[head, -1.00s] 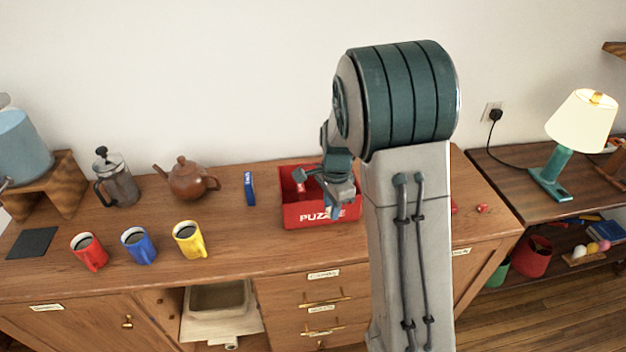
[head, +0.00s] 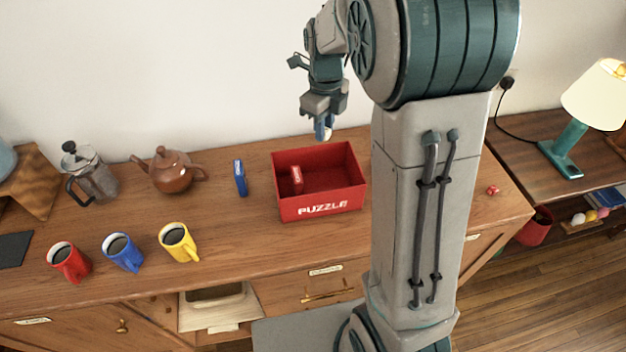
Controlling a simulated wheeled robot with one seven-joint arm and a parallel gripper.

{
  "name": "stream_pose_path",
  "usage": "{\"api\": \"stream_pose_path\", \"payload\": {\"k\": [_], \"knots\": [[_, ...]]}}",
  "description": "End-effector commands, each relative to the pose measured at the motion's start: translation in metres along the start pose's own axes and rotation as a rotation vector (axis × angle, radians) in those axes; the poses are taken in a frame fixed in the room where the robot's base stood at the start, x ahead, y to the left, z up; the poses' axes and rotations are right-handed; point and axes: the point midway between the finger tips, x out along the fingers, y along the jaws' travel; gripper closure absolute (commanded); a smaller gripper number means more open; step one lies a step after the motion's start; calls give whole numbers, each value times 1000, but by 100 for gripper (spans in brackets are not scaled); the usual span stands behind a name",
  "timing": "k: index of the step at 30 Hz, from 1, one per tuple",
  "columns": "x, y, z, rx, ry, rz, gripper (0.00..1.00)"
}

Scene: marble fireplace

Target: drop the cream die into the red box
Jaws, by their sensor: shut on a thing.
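The red box (head: 305,211), marked "PUZZLE", stands open on the wooden cabinet top. A small red item with white marks (head: 296,178) stands inside it at the left. My gripper (head: 324,129) points down and appears in the picture above the box's back wall. It is shut on the cream die (head: 328,135), of which only a small pale part shows between the blue fingertips. The fingers hide the rest.
A brown teapot (head: 172,172), a French press (head: 91,174) and red, blue and yellow mugs (head: 178,243) are farther left. A red die (head: 492,190) lies at the right, beyond my arm.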

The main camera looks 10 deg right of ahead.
Motion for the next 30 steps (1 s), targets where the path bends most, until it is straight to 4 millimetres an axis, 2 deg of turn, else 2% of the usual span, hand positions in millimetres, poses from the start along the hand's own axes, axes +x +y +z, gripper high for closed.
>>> {"api": "stream_pose_path", "payload": {"k": [12,23,24,26,27,30], "knots": [[50,0,0,-1,1,1,100],[54,0,0,-3,0,0,100],[54,0,0,-3,0,0,74],[54,0,0,-3,0,0,57],[54,0,0,-3,0,0,54],[54,0,0,-4,0,0,54]]}}
